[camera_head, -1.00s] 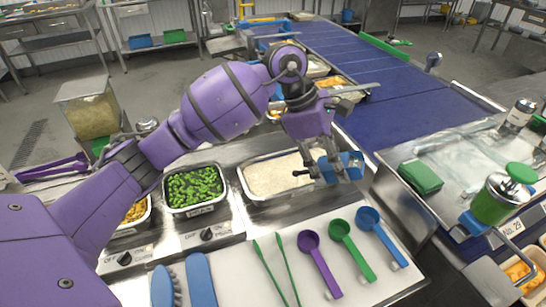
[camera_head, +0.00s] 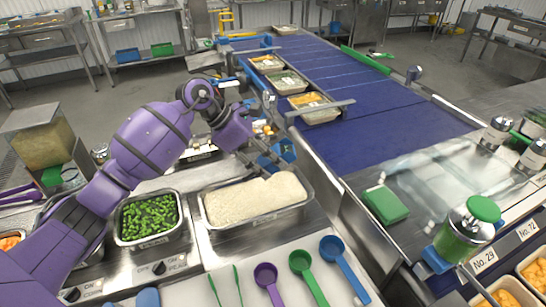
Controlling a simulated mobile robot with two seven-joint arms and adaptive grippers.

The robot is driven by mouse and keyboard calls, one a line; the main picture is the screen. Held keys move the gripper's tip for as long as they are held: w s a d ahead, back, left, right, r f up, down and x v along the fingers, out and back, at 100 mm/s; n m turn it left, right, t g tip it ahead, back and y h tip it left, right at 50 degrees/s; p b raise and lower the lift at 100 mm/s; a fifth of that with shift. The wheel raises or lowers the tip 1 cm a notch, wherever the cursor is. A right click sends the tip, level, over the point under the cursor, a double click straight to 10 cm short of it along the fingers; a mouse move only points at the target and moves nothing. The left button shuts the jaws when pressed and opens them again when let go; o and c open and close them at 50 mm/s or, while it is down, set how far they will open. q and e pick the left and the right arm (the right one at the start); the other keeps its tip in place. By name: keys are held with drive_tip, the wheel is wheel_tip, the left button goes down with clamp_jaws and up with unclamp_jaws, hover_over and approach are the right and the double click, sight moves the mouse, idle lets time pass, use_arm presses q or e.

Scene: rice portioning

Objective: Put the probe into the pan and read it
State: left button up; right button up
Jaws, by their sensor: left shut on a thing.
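My left gripper (camera_head: 264,158) is over the back edge of the pan of white rice (camera_head: 203,207). It is shut on a small blue-bodied thing, which looks like the probe (camera_head: 286,150). The fingers and arm partly hide it, and its tip cannot be made out. I cannot tell whether it touches the rice. The rice lies higher at the right end of the pan. No reading can be made out. My right gripper is not in view.
A pan of green vegetables (camera_head: 150,218) sits left of the rice. Purple (camera_head: 266,273), green (camera_head: 301,262) and blue (camera_head: 333,249) scoops lie in front on a white board. A green sponge-like block (camera_head: 386,205) lies at right. The blue conveyor (camera_head: 370,125) runs behind, carrying filled trays.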

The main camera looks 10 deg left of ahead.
sight(269, 168)
use_arm(q)
drive_tip(key=shift+s+f, duration=0.1)
drive_tip(key=shift+f, duration=0.75)
drive_tip(key=shift+f+b, duration=0.4)
drive_tip(key=shift+f, duration=0.55)
wheel_tip(269, 168, down, 6)
drive_tip(key=shift+r+b, duration=0.1)
drive_tip(key=shift+b, duration=0.85)
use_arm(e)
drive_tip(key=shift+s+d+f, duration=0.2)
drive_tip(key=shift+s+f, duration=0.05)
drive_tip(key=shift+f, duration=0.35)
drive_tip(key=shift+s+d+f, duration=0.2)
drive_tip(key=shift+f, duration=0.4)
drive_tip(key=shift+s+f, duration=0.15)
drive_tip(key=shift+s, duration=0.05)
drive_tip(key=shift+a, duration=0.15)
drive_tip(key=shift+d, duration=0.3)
